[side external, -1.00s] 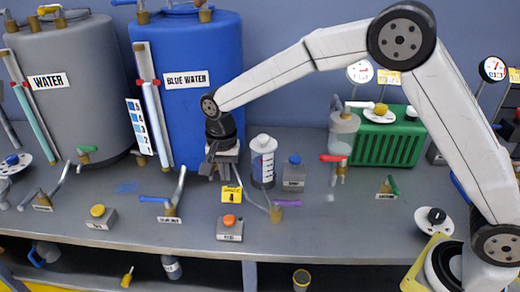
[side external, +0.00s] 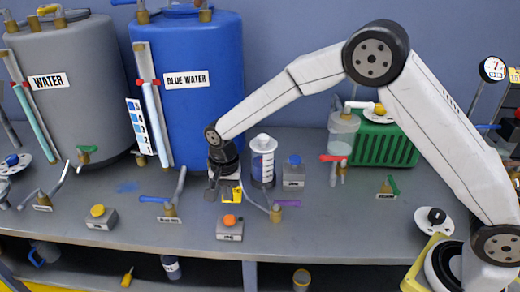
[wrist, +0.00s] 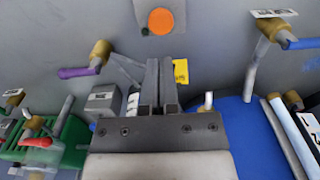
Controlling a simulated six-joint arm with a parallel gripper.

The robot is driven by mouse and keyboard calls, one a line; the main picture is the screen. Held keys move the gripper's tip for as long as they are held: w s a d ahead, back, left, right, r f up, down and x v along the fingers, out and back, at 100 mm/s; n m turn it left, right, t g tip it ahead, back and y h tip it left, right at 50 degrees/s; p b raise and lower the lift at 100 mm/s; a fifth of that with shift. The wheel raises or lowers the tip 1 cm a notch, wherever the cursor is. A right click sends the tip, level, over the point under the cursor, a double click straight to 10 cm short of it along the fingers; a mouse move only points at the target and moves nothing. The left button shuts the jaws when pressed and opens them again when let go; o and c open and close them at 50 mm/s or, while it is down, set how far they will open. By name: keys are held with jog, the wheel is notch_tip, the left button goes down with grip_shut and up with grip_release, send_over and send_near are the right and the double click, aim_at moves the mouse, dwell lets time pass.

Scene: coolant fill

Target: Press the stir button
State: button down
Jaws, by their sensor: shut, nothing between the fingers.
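Three button boxes stand on the bench. One has an orange button (side external: 231,220), which also shows at the top of the wrist view (wrist: 161,20). One has a yellow button (side external: 97,210) at the left. One has a blue button (side external: 294,160) behind and to the right. Their labels are too small to read surely, so I cannot tell which is the stir button. My gripper (side external: 220,192) is shut and empty, above the bench just behind the orange button and apart from it. In the wrist view its fingers (wrist: 159,82) point toward the orange button.
A blue tank (side external: 190,110) stands behind my gripper, with a grey water tank (side external: 65,115) to its left. A white bottle (side external: 263,160) and a purple-handled valve (side external: 277,212) are to the right. A blue-handled valve (side external: 170,205) is to the left. A yellow tag (side external: 231,192) hangs beside my gripper.

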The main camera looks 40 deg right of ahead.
aim_at(231, 219)
jog(key=shift+f, duration=3.6)
jog(key=shift+s+f, duration=0.2)
jog(key=shift+f, duration=0.95)
jog(key=shift+r, duration=0.15)
notch_tip(231, 219, up, 15)
jog(key=shift+w, duration=0.4)
jog(key=shift+a, duration=0.1)
